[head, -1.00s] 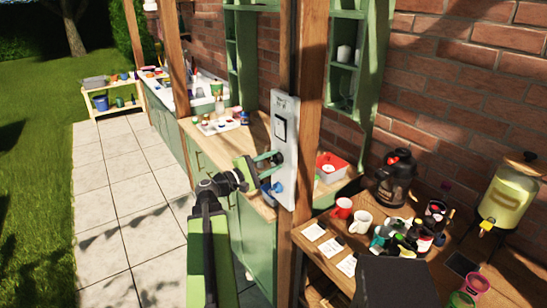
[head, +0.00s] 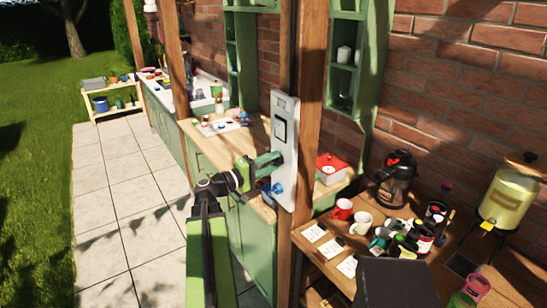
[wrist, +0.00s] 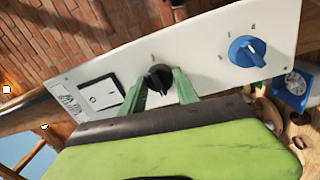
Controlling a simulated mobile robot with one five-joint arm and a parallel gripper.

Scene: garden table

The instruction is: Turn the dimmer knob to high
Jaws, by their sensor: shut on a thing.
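A white wall panel (head: 284,141) is fixed to a wooden post. In the wrist view the panel (wrist: 205,62) carries a rocker switch (wrist: 101,95), a black knob (wrist: 157,76) in the middle and a blue knob (wrist: 246,51) on the right. The blue knob also shows low on the panel in the head view (head: 277,188). My gripper (wrist: 158,84) has its two green fingers on either side of the black knob, shut on it. The small markings are unreadable.
A wooden counter (head: 262,208) stands behind the post, with a red-lidded box (head: 331,167). To the right, a table holds mugs (head: 361,222), several bottles, a dark flask (head: 395,180) and a drink dispenser (head: 508,195). Paving (head: 115,205) on the left is clear.

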